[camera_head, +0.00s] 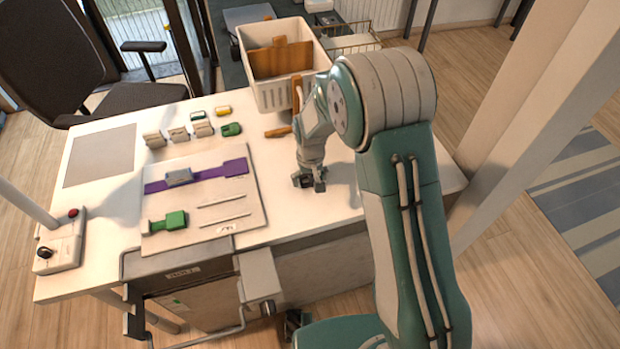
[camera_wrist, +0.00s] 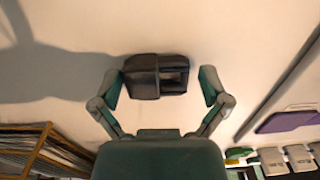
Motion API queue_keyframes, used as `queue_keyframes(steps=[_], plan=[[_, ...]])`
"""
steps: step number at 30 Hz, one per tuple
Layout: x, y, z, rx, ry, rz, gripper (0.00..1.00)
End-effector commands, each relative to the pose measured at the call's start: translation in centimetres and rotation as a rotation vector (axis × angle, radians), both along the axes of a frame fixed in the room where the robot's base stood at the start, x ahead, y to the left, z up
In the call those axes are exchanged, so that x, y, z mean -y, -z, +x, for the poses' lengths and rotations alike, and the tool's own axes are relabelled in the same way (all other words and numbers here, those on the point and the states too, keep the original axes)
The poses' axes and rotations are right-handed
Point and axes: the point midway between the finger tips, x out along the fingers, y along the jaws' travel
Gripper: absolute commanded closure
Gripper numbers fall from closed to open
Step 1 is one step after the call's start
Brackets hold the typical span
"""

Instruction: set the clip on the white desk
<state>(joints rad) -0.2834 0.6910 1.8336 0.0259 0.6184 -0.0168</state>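The clip (camera_wrist: 155,77) is a small dark grey block with an opening in its right half. In the wrist view it appears to lie on the white desk (camera_wrist: 235,40). My gripper (camera_wrist: 162,88) is open, with one finger on each side of the clip. The left finger is very close to the clip's end; whether it touches cannot be told. A clear gap shows at the right finger. In the head view my gripper (camera_head: 310,180) is low over the right part of the white desk (camera_head: 285,215), and a dark shape between its fingers is mostly hidden.
A pale board (camera_head: 220,210) left of my gripper carries a purple strip (camera_head: 205,176), a green piece (camera_head: 170,221) and thin rods. A white crate (camera_head: 280,93) stands behind. An orange-handled tool (camera_head: 278,132) lies near my wrist. The desk to the right is clear.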

Motion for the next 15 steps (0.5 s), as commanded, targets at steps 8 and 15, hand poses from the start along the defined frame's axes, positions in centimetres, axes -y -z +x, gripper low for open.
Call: queue_keyframes(steps=[8,15], plan=[[0.1,0.0,0.0,0.000,0.000,0.001,0.00],[0.1,-2.1,0.1,0.004,0.000,0.002,0.00]])
